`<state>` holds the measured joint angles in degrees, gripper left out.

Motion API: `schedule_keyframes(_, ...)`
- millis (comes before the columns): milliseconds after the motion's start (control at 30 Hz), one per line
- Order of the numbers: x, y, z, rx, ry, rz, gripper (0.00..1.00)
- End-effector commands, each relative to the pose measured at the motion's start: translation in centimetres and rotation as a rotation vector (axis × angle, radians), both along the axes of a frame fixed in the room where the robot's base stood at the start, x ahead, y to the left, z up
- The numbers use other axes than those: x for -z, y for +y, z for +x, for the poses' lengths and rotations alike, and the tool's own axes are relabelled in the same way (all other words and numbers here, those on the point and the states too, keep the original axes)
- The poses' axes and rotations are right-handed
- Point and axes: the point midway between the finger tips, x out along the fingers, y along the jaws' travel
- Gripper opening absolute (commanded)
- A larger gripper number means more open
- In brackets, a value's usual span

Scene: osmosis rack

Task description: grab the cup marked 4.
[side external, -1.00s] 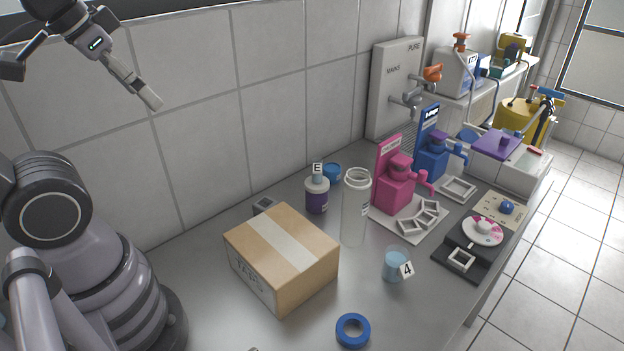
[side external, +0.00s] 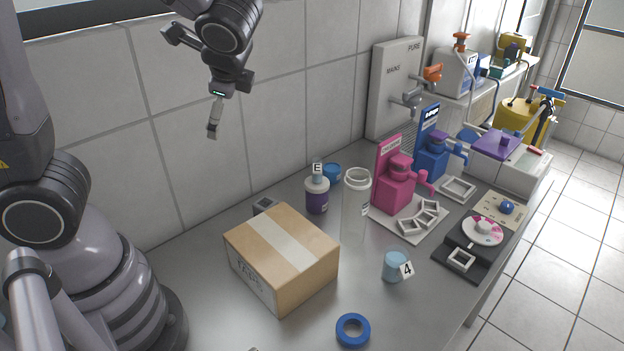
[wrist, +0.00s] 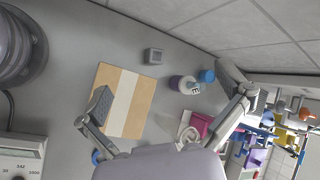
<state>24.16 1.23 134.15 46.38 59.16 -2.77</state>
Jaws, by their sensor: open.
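The cup marked 4 (side external: 394,266) is a small light-blue cup with a white tag reading 4. It stands upright on the grey bench, right of the cardboard box in the side view. I cannot make it out in the wrist view, where my gripper covers part of the bench. My gripper (side external: 213,132) is high above the bench near the tiled wall, pointing down, well up and left of the cup. In the wrist view my gripper (wrist: 168,106) has its fingers spread wide with nothing held between them.
The cardboard box (side external: 281,256) lies left of the cup. A tall clear bottle (side external: 355,210) and a purple jar marked E (side external: 317,196) stand behind. A blue ring (side external: 352,331) lies in front. A pink stand (side external: 397,185) and a black plate device (side external: 470,255) are to the right.

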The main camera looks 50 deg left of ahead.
Motion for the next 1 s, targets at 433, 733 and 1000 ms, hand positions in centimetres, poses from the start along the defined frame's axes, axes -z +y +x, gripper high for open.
schedule_keyframes(433, 16.1, -18.4, 10.6, 1.114, 0.2, 0.803, 1.0)
schedule_keyframes(733, 26.1, -26.7, 7.8, 1.584, 0.188, 1.007, 1.0)
schedule_keyframes(1000, 28.2, -26.5, 11.0, 1.611, 0.187, 1.015, 1.0)
